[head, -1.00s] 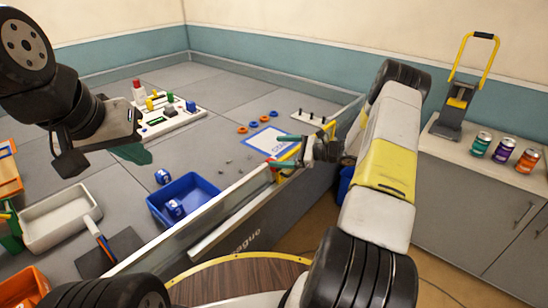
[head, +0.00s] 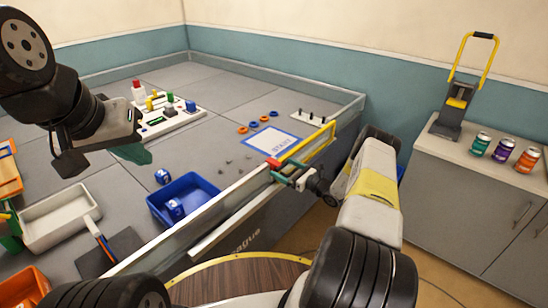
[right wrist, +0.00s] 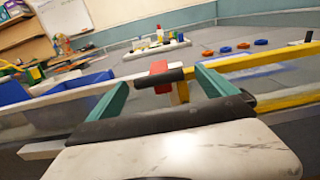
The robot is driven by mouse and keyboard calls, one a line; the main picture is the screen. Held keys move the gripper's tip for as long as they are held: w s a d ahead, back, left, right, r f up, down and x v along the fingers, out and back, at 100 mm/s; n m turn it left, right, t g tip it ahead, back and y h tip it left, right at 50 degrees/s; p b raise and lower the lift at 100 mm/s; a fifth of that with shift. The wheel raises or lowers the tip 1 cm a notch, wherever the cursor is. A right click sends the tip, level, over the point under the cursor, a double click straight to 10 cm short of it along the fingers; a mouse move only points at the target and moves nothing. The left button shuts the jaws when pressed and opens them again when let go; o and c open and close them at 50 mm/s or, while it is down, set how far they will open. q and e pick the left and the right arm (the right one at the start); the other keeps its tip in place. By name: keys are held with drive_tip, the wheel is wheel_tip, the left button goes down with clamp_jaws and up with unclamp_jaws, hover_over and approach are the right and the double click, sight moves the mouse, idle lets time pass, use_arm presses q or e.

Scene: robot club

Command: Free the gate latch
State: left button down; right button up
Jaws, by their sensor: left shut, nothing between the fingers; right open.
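The yellow gate (head: 308,147) stands in the low arena wall, and a red block (head: 272,163) is at its near end. In the right wrist view, the red block (right wrist: 159,68) is behind a short black bar (right wrist: 160,78), which looks like the latch handle at the end of the yellow rail (right wrist: 255,60). My right gripper (head: 287,174) is open beside the red block; in its wrist view, the green fingers (right wrist: 163,82) appear either side of the handle. Whether they touch it I cannot tell. My left gripper (head: 130,153) is shut and empty above the mat, far from the gate.
A START sheet (head: 268,143) lies behind the gate. Cans (head: 504,150) stand on the right counter (head: 448,160).

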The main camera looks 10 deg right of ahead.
drive_tip(key=shift+w+a, duration=0.2)
drive_tip(key=shift+w, duration=0.1)
